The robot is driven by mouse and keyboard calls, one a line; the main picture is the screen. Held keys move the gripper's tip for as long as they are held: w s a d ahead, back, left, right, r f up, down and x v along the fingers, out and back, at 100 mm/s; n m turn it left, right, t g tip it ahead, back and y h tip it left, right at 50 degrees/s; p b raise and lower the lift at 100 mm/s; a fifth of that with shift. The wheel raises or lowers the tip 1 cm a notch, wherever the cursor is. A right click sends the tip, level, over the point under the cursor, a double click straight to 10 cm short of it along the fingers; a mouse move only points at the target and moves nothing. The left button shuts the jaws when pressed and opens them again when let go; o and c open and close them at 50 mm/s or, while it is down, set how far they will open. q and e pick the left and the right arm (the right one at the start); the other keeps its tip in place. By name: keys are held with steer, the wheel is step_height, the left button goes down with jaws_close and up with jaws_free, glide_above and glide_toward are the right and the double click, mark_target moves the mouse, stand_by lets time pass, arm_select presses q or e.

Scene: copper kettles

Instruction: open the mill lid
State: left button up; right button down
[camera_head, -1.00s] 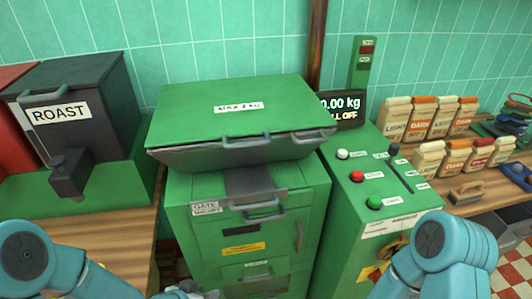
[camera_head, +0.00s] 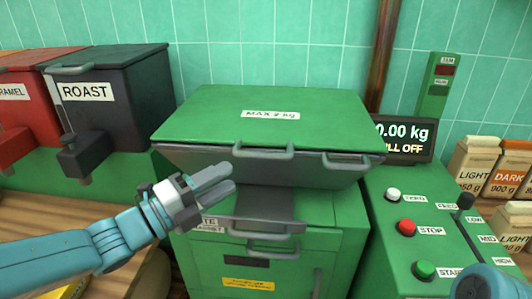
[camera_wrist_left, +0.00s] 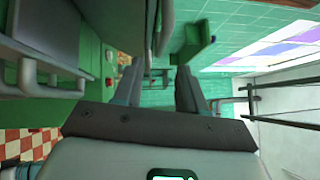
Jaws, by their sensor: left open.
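The mill lid (camera_head: 270,118) is a green, flat panel marked "MAX 2 kg". It lies down over the dark hopper (camera_head: 205,165) of the green mill. My left gripper (camera_head: 232,178) is open and empty, in front of the hopper, just left of and below the left handle.
A control panel (camera_head: 415,225) with white, red and green buttons stands right of the mill, below a scale display (camera_head: 405,137). A black ROAST bin (camera_head: 125,85) stands at the left. Labelled bags (camera_head: 475,165) stand at the far right. Lower handles (camera_head: 270,232) are on the mill front.

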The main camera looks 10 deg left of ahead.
mark_target(264, 153)
arm_select(q)
steer(key=x, duration=0.3)
steer(key=r+p+x, duration=0.1)
steer(key=x, duration=0.1)
steer(key=shift+d, duration=0.35)
steer(key=w+d, duration=0.1)
steer(key=w+d+p, duration=0.1)
steer(key=w, duration=0.1)
steer(key=shift+w+d+f, duration=0.1)
steer(key=shift+w+d, duration=0.15)
steer(key=shift+s+d, duration=0.1)
steer(key=shift+d, duration=0.2)
steer(key=shift+w, duration=0.3)
steer(key=shift+c, duration=0.3)
steer(key=shift+s, duration=0.1)
jaws_close()
